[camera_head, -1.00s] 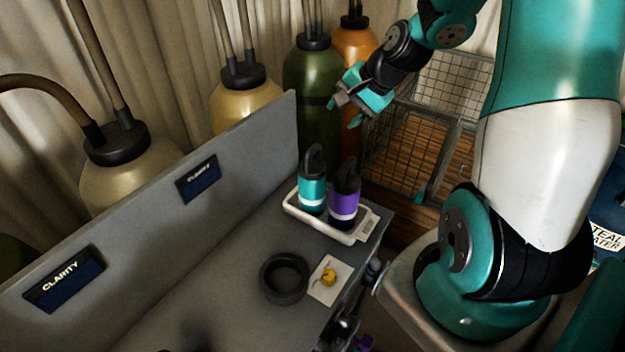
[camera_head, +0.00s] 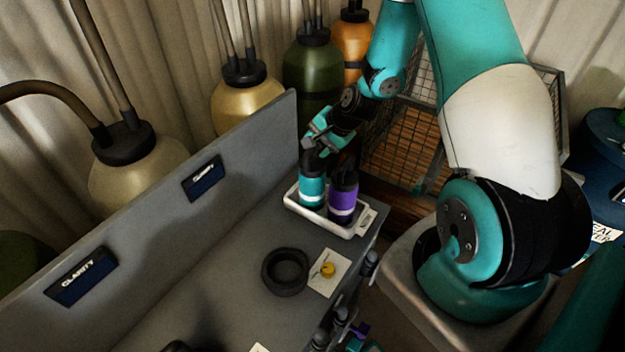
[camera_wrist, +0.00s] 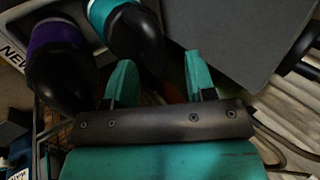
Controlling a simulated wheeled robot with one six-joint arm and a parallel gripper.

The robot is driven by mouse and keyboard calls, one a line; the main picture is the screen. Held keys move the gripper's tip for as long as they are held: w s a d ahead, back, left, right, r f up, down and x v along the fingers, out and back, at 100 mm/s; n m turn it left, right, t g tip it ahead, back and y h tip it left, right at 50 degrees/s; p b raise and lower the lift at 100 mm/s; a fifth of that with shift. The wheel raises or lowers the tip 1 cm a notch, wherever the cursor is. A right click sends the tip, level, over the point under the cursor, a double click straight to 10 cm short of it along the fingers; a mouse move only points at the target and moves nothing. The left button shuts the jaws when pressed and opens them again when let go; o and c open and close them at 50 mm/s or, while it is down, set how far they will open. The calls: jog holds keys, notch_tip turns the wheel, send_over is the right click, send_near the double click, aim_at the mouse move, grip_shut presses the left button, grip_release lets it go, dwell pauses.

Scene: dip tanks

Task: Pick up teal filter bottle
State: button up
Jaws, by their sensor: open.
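The teal filter bottle (camera_head: 312,190) stands upright in a white tray (camera_head: 293,203) on the grey bench, left of a purple bottle (camera_head: 342,200). Both have black tops. My gripper (camera_head: 310,146) is open at the top of the teal bottle; its jaws partly hide that top. The purple bottle (camera_wrist: 55,62) lies further left there. I cannot tell whether a finger touches the teal bottle.
A black ring-shaped dish (camera_head: 285,272) and a white card with a yellow item (camera_head: 328,270) lie in front of the tray. A grey back panel (camera_head: 225,165) runs along the bench's left side. A wire cage (camera_head: 410,140) stands behind.

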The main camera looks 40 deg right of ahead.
aim_at(314, 148)
jog(key=shift+p+x, duration=0.8)
jog(key=shift+x, duration=1.15)
jog(key=shift+s+f, duration=0.1)
jog(key=shift+s, duration=0.05)
grip_shut()
